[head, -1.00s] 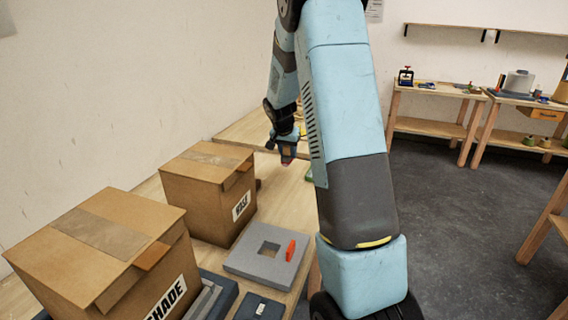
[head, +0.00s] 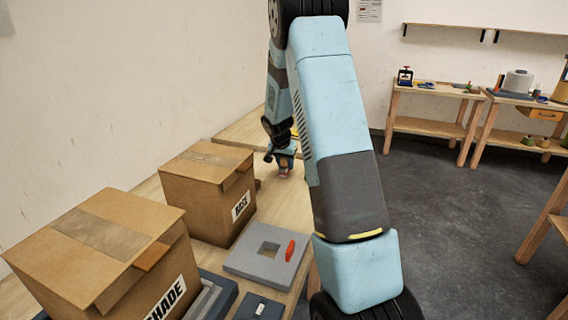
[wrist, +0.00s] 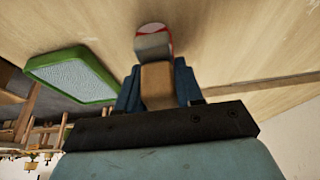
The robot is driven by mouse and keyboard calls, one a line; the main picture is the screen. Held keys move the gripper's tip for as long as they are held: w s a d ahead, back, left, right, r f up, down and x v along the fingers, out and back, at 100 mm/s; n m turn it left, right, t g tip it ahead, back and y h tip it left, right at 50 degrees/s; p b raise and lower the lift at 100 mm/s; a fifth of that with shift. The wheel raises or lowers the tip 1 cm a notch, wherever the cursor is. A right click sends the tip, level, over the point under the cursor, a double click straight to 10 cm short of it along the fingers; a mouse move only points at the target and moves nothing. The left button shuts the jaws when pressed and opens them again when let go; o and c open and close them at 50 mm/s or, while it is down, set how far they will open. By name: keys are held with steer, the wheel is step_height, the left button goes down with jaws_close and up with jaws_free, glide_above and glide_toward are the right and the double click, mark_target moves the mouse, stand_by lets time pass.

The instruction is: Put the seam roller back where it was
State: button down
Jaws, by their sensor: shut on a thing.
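My gripper (wrist: 157,90) is shut on a small tool, which I take to be the seam roller (wrist: 153,45). In the wrist view the tool shows a tan part between the dark blue fingers and a grey end edged in red and white beyond them. In the head view my gripper (head: 284,160) is small and far off, past the BASE box, over the wooden bench. I cannot tell whether the tool touches the bench top.
A green-rimmed tray with a grey surface (wrist: 75,74) lies beside the gripper in the wrist view. The BASE box (head: 205,185) and SHADE box (head: 110,260) stand on the bench. A grey block with a square hole (head: 240,263) and an orange-red piece (head: 290,250) lie nearer.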

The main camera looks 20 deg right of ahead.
steer(key=c, duration=0.7)
jaws_free()
steer(key=shift+r, duration=0.1)
steer(key=s+a+r+n, duration=0.1)
steer(key=s+a+r, duration=0.4)
steer(key=r, duration=0.5)
steer(key=s+a+r+n, duration=0.1)
steer(key=s+a+r, duration=0.1)
steer(key=s+r, duration=0.6)
steer(key=shift+s+a+r+n+t+y, duration=0.5)
steer(key=shift+s+a+r+n, duration=1)
steer(key=shift+s, duration=3.25)
steer(key=shift+s+a+r+n+t+y, duration=0.3)
steer(key=shift+s+a+r+n+y, duration=1.05)
steer(key=shift+s, duration=3.45)
steer(key=shift+s+a+r+n+t+h, duration=0.35)
steer(key=shift+s+a+r+n, duration=0.5)
steer(key=shift+s+a, duration=2.65)
steer(key=s+d, duration=0.2)
steer(key=shift+s+d+r, duration=0.2)
steer(key=shift+s+d, duration=0.05)
steer(key=shift+d, duration=0.05)
